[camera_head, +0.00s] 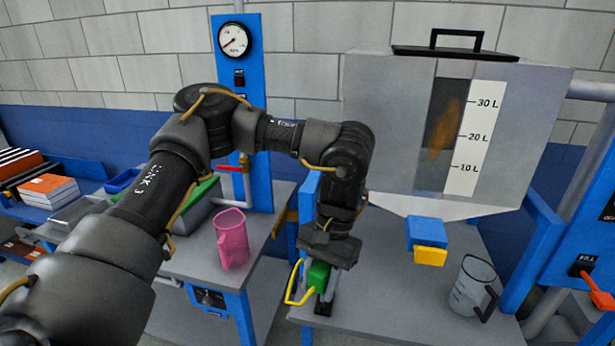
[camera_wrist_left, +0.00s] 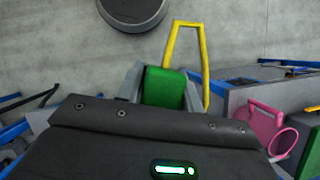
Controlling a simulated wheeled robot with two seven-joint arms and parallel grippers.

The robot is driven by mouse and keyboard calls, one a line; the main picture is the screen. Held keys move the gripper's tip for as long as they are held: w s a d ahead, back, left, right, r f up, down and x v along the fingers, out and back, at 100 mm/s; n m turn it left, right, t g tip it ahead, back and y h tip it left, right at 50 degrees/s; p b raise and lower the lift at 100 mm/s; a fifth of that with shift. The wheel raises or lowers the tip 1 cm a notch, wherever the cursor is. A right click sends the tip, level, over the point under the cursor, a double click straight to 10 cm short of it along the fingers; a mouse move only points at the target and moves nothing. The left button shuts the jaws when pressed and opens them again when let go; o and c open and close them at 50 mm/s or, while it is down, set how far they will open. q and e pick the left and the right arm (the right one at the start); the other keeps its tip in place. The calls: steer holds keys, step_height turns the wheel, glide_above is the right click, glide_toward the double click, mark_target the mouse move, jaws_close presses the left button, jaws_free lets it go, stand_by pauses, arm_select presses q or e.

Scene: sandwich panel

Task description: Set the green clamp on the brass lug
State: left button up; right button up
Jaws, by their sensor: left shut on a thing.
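My left gripper (camera_head: 322,282) points down over the front left part of the right-hand grey table. It is shut on the green clamp (camera_head: 318,275), a green block with a bent yellow handle sticking out to the left. In the left wrist view the green clamp (camera_wrist_left: 163,88) sits between the two grey fingers of my left gripper (camera_wrist_left: 160,75), with its yellow handle rising beyond. I cannot make out the brass lug for certain. My right gripper is not in view.
A pink jug (camera_head: 232,240) stands on the left table. A blue post with a gauge (camera_head: 234,40) rises behind my arm.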

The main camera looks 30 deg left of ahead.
arm_select(q)
steer(key=shift+w+a+r+m+y+p, duration=0.1)
steer(key=shift+w+r+m+y+p, duration=0.25)
steer(key=shift+w+m+p, duration=0.2)
steer(key=w+a+r+m+t+y+p, duration=0.25)
steer(key=w+m+p, duration=0.25)
steer(key=m, duration=0.3)
steer(key=w+a+r+m+t+y+p, duration=0.1)
steer(key=w+a+m+t+p, duration=0.15)
steer(key=w+m+p, duration=0.4)
steer(key=w+a+r+m+t+h+p, duration=0.1)
steer(key=w+a+r+m+t+p, duration=0.1)
steer(key=a+m, duration=0.6)
steer(key=w+a+r+m+t+h+p, duration=0.1)
steer(key=w+a+m+t+p, duration=0.1)
steer(key=a+m, duration=0.6)
steer(key=shift+w+a+r+m+h+p, duration=0.35)
steer(key=shift+a+p, duration=0.3)
steer(key=shift+a, duration=0.6)
steer(key=shift+s, duration=0.1)
